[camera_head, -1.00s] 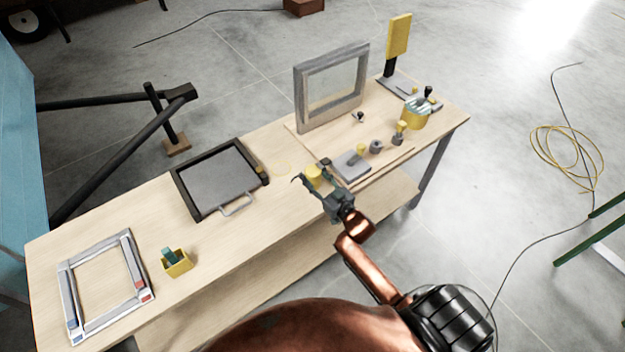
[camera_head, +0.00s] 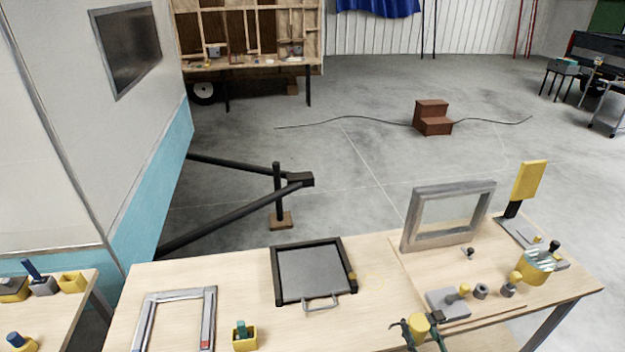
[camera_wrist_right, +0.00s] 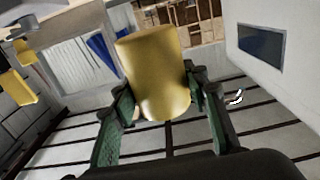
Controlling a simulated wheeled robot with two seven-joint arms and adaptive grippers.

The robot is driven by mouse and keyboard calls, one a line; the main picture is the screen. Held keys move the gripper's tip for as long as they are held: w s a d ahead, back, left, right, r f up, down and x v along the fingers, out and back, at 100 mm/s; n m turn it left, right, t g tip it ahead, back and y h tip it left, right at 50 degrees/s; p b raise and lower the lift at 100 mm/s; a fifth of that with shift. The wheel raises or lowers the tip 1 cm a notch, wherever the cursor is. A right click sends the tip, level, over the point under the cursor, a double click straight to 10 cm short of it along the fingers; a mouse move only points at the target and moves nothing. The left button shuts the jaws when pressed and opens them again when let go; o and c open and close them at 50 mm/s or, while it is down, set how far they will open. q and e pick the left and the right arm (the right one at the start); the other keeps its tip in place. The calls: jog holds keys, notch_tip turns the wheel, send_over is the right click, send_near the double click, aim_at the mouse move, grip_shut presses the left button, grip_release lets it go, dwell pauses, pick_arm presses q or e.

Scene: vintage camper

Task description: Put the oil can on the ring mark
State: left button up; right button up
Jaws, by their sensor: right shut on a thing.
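The oil can appears as a yellow cylinder (camera_head: 419,325) at the bottom of the head view. My right gripper (camera_head: 420,328) is shut on it, one finger on each side. In the right wrist view the can (camera_wrist_right: 153,70) fills the space between the green fingers of my right gripper (camera_wrist_right: 155,105). The ring mark is a faint yellow circle (camera_head: 371,283) on the tabletop, just right of the black-framed tray. The can is nearer to me than the mark and to its right. The can's underside and its gap to the table cannot be told. My left gripper is out of view.
The black-framed tray (camera_head: 315,297) with a handle lies left of the mark. A grey block (camera_head: 447,303) and small parts stand right of the can. A grey upright frame (camera_head: 407,233) stands behind. Bare wood (camera_head: 250,290) lies left of the tray.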

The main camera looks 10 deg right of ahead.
jog(key=s+a+h, duration=0.1)
jog(key=s+a, duration=0.4)
jog(key=a, duration=0.9)
jog(key=shift+y, duration=0.5)
jog(key=w+d, duration=0.1)
jog(key=d, duration=0.4)
jog(key=w+d, duration=0.2)
jog(key=d, duration=0.3)
jog(key=w+d, duration=0.2)
jog(key=d, duration=0.2)
jog(key=shift+w+d+r, duration=0.2)
jog(key=shift+d, duration=0.2)
jog(key=shift+w, duration=0.1)
